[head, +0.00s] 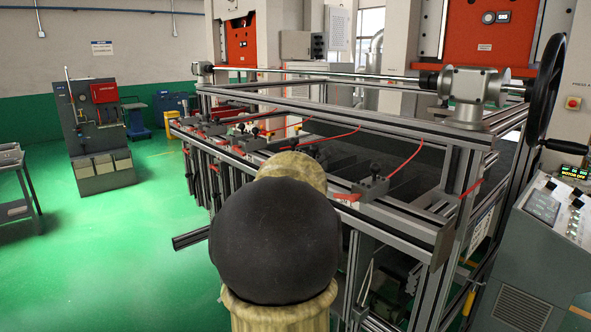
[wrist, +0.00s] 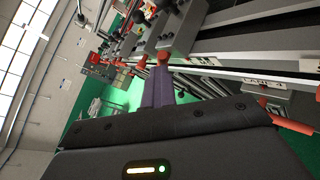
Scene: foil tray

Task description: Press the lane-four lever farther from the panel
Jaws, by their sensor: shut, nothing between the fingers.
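My gripper (wrist: 158,84) shows in the wrist view with its dark purple fingers together and nothing between them. A red-tipped lever (wrist: 164,58) is right at the fingertips; I cannot tell whether they touch. Another red lever (wrist: 292,123) is at the right, and a smaller red tip (wrist: 142,62) is just left of the fingers. In the head view my arm hides the gripper and the nearest levers. The control panel (head: 556,213) stands at the right.
The machine's aluminium frame (head: 408,213) fills the middle and right, with black clamps (head: 372,184) and red hoses (head: 405,157) along its front rail. A black handwheel (head: 545,90) is at the right end. Open green floor (head: 150,240) lies to the left.

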